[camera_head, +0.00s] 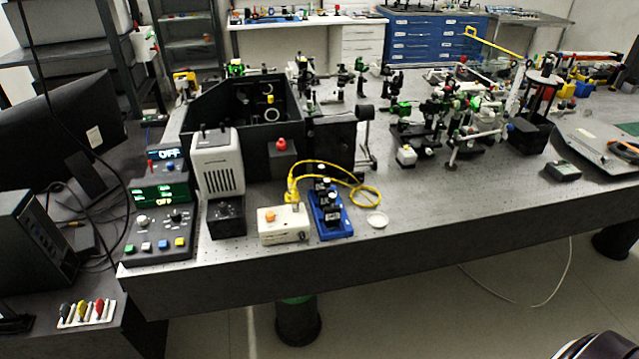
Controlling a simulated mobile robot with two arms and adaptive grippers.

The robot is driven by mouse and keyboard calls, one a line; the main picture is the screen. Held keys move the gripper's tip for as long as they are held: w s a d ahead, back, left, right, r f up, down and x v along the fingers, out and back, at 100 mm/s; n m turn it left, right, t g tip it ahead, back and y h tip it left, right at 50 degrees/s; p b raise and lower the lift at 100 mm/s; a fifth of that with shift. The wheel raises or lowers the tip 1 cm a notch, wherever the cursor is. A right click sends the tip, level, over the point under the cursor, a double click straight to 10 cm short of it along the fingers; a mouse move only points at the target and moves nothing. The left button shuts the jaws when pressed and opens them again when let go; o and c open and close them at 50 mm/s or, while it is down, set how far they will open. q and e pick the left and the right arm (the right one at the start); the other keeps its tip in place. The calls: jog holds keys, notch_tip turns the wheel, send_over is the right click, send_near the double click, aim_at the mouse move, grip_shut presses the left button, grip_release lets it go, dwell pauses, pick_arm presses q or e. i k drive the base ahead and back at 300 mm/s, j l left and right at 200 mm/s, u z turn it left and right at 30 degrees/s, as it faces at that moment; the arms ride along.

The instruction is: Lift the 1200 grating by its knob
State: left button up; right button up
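A blue holder (341,231) stands near the front edge of the bench. It carries a row of small black blocks (325,197) with pale tops that look like knobs. These may be the gratings, but no label is readable, so I cannot tell which is the 1200 one. A black box with a red knob (281,145) stands behind and left of the holder. Neither of my grippers is clearly in view. A dark rounded part at the bottom right corner may be mine.
A yellow cable (368,193) loops behind and beside the holder. Left of it are a white box with an orange button (284,225) and a grey-white unit (217,165). A small white dish (377,220) lies to its right. The bench front (470,215) right of the dish is clear.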

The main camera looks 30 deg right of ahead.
aim_at(318, 182)
jog(key=u, duration=0.45)
jog(key=l+u, duration=0.3)
jog(key=k+l+u, duration=0.2)
jog(key=l+u, duration=0.15)
jog(key=l, duration=0.15)
jog(key=k+l+u, duration=0.15)
jog(key=l+u, duration=0.15)
jog(key=k+l+u, duration=0.3)
jog(key=l, duration=0.15)
jog(key=i, duration=0.1)
